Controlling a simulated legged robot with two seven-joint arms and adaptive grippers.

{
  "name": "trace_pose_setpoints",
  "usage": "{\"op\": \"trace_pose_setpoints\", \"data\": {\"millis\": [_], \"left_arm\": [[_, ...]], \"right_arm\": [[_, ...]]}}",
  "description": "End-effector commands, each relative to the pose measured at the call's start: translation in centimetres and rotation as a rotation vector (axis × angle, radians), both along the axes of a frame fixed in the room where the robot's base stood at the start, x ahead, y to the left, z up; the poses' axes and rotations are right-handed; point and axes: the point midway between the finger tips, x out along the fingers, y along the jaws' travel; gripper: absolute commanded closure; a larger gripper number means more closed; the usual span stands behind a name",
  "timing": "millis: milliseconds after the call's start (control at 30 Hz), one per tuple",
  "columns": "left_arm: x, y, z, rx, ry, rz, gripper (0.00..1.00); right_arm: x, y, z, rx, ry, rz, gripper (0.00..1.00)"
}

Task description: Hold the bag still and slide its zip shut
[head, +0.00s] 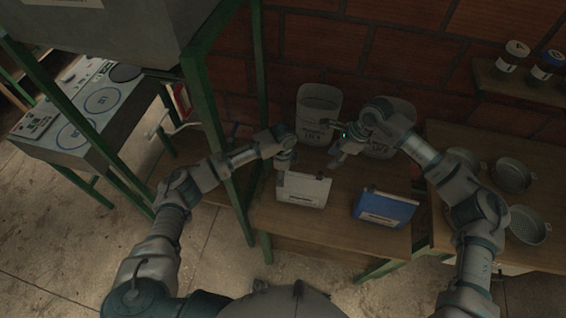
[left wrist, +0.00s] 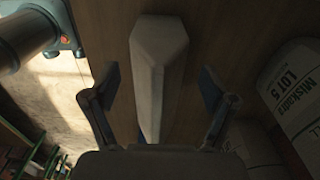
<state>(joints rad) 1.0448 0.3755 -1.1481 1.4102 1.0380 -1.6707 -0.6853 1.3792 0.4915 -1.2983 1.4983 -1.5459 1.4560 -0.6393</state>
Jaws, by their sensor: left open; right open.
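A white bag (head: 303,190) with a dark label stands on the wooden table, and a blue bag (head: 385,208) with a white lower band is to its right. My left gripper (head: 283,167) is above the white bag's left end. In the left wrist view its open fingers (left wrist: 158,88) are on either side of the pale, narrow bag (left wrist: 158,60), with gaps on both sides. My right gripper (head: 338,152) is open and empty, above and right of the white bag, in front of the bins. The zip is too small to make out.
A green post (head: 212,125) rises at left. Round metal pans (head: 512,175) lie at right, under a shelf (head: 520,88) with jars. Bare wood shows between the bags.

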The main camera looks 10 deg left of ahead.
Motion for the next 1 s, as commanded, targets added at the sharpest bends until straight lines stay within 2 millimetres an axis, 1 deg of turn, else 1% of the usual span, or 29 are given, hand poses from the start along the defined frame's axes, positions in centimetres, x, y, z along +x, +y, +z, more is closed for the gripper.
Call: {"op": "trace_pose_setpoints", "data": {"millis": [100,200,467,500,567,600,667,700,767,800,833,867,900,1000], "left_arm": [[0.0,-0.3,-1.2,0.000,0.001,-0.002,0.16],[-0.1,-0.3,-1.7,0.000,0.001,-0.002,0.16],[0.0,0.1,-1.9,-0.003,0.000,-0.001,0.16],[0.0,0.2,-1.9,-0.004,0.000,-0.001,0.18],[0.0,0.2,-1.9,-0.004,0.000,-0.001,0.33],[0.0,0.2,-1.9,-0.005,0.000,-0.001,0.43],[0.0,0.2,-1.9,-0.004,0.000,-0.001,0.58],[0.0,0.2,-1.9,-0.004,0.000,-0.001,0.68],[0.0,0.1,-1.9,-0.002,0.001,-0.001,0.83],[0.0,0.0,-1.9,-0.001,0.001,-0.001,0.93],[0.0,0.0,-1.9,-0.001,0.001,-0.001,1.00],[0.0,0.0,-1.9,-0.001,0.001,-0.001,1.00],[0.0,0.0,-2.0,0.000,0.002,-0.001,1.00],[0.0,-0.1,-2.0,0.001,0.002,-0.001,1.00]], "right_arm": [[0.0,-0.3,0.0,0.002,0.001,-0.002,0.58],[0.0,-0.3,0.0,0.002,0.001,-0.002,0.58],[0.0,0.2,0.0,-0.002,0.000,-0.001,0.58],[0.0,0.2,0.0,-0.003,0.000,-0.001,0.58],[0.0,0.3,0.0,-0.003,0.000,-0.001,0.58],[0.0,0.3,0.0,-0.003,0.000,-0.001,0.58],[0.0,0.3,0.0,-0.003,0.000,-0.001,0.58],[0.0,0.3,0.0,-0.003,0.000,-0.001,0.58],[0.0,0.1,0.0,-0.002,0.000,-0.001,0.58],[0.0,0.0,0.0,-0.001,0.000,-0.001,0.58],[0.0,0.0,0.0,-0.001,0.000,-0.001,0.58],[0.0,0.0,0.0,-0.001,0.000,-0.001,0.58],[0.0,0.0,0.0,-0.001,0.001,-0.002,0.54],[0.1,0.3,0.1,-0.018,0.010,-0.023,0.54]]}}
